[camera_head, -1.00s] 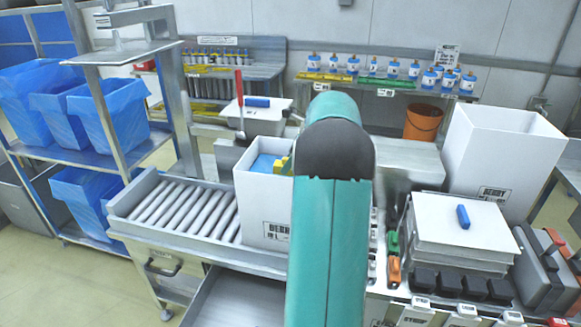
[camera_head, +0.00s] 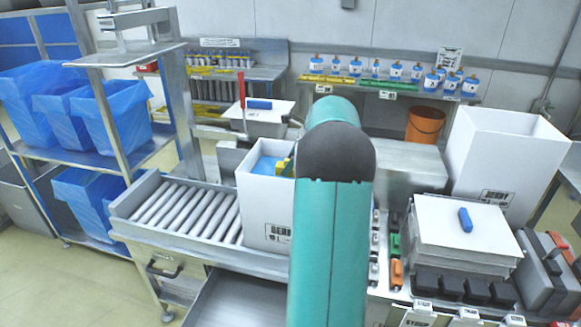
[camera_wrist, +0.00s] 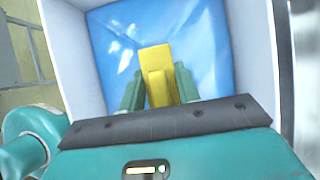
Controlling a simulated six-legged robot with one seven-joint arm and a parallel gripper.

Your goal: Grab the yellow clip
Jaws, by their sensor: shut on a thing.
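The yellow clip (camera_wrist: 157,62) is between the two teal fingers of my gripper (camera_wrist: 158,88) in the wrist view. My gripper is shut on it. In the wrist view the clip is over the blue liner (camera_wrist: 205,45) inside the white box; whether it touches the liner I cannot tell. In the head view, a small yellow part of the clip (camera_head: 281,167) shows at the box's right side, next to my arm. The white box (camera_head: 264,205) stands at the end of the roller conveyor. My arm hides its right part and my gripper in the head view.
The roller conveyor (camera_head: 188,208) lies left of the box. A shelf with blue-lined bins (camera_head: 111,113) stands at the left. A second white box (camera_head: 502,160) and a white-topped stack (camera_head: 440,228) with a blue handle stand right. An orange bucket (camera_head: 426,124) is behind.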

